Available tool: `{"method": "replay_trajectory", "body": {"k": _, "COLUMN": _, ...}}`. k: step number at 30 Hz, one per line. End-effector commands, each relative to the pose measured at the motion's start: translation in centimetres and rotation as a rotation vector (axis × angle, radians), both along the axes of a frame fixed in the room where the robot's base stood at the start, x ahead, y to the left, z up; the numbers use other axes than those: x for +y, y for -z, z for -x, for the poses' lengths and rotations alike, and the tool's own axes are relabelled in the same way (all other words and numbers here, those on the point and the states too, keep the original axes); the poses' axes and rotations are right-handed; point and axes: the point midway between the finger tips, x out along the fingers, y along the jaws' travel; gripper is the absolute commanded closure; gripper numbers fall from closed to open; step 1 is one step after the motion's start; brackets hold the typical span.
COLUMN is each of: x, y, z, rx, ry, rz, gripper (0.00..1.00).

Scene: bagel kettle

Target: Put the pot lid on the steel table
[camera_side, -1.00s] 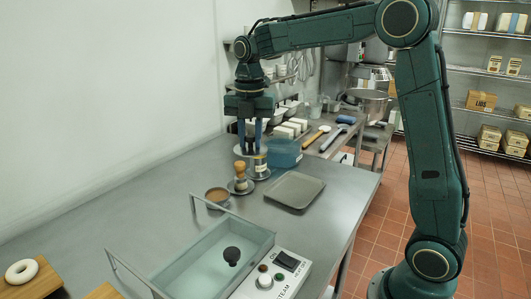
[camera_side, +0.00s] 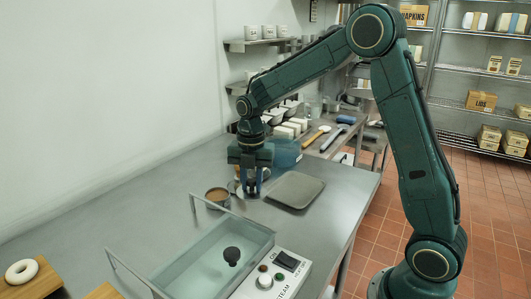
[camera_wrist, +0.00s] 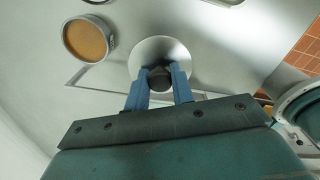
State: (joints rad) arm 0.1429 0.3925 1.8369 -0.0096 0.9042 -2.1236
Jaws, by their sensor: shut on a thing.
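The pot lid (camera_wrist: 150,50) is a round, shiny silver disc with a dark knob in the wrist view. My gripper (camera_wrist: 160,83) has its two blue fingers closed around that knob. In the side view my gripper (camera_side: 251,192) is low over the steel table (camera_side: 130,205), between the brown-filled bowl and the grey tray. The fingers and arm mostly hide the lid there, and I cannot tell whether it touches the table.
The bowl of brown stuff (camera_side: 217,196) stands close at the left; it also shows in the wrist view (camera_wrist: 88,40). A flat grey tray (camera_side: 296,189) lies at the right. The water basin (camera_side: 205,262) with a black knob stands in front. A blue tub (camera_side: 284,153) is behind.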

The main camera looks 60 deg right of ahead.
Motion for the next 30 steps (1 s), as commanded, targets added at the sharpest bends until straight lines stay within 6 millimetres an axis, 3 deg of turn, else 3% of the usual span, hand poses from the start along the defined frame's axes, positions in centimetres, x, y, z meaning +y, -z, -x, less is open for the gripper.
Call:
{"method": "replay_trajectory", "body": {"k": 6, "x": 0.0, "y": 2.8, "z": 0.0, "rx": 0.002, "ry": 0.0, "rz": 0.0, "gripper": 1.0}}
{"method": "replay_trajectory", "body": {"k": 17, "x": 0.0, "y": 3.7, "z": 0.0, "rx": 0.001, "ry": 0.0, "rz": 0.0, "gripper": 1.0}}
{"method": "replay_trajectory", "body": {"k": 25, "x": 0.0, "y": 6.7, "z": 0.1, "rx": 0.004, "ry": 0.0, "rz": -0.001, "gripper": 1.0}}
{"method": "replay_trajectory", "body": {"k": 30, "x": 0.0, "y": 7.5, "z": 0.0, "rx": 0.0, "ry": 0.0, "rz": 0.0, "gripper": 1.0}}
